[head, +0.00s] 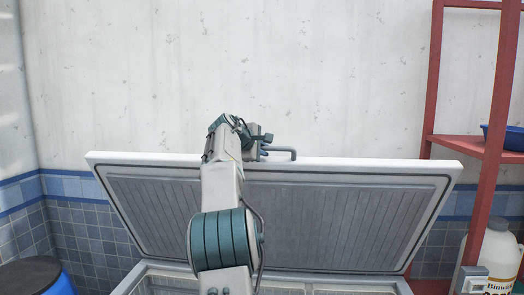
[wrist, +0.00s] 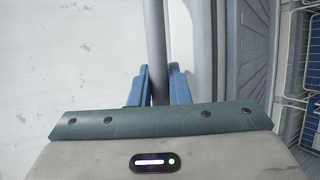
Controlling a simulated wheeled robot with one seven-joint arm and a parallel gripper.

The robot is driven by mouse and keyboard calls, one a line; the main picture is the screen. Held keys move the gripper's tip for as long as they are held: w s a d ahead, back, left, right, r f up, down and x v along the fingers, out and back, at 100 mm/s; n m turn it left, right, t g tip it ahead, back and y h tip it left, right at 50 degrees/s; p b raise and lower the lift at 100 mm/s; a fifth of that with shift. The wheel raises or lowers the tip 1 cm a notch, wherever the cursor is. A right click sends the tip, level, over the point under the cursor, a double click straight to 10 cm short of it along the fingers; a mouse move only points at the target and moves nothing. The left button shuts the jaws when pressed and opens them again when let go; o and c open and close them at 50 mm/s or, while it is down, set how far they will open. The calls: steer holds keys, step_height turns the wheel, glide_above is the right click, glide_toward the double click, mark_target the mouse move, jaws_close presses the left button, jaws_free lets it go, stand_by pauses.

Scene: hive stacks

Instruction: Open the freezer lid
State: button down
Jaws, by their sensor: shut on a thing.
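The freezer lid (head: 330,215) stands raised at a steep tilt in the head view, its grey ribbed underside facing me. Its grey bar handle (head: 286,151) sticks up from the top edge near the middle. My gripper (head: 265,150) is at the left end of this handle, partly hidden by my own arm. In the wrist view my gripper (wrist: 158,88) has its blue fingers on either side of the grey handle bar (wrist: 156,45), shut on it. The freezer body (head: 300,290) shows only as a rim strip at the bottom of the head view.
A red shelf rack (head: 488,150) stands at the right with a blue bowl (head: 508,137). A white jug (head: 492,255) stands low beside it. A dark-topped blue barrel (head: 38,278) is at the lower left. A white wall (head: 250,70) is behind the lid.

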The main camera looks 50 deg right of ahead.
steer(key=shift+w, duration=0.1)
steer(key=c, duration=1.6)
jaws_free()
steer(key=shift+a, duration=0.1)
steer(key=shift+a+r, duration=0.1)
steer(key=shift+a, duration=0.1)
steer(key=b+v, duration=0.3)
steer(key=v, duration=1)
steer(key=shift+a+b, duration=0.15)
steer(key=shift+b, duration=0.2)
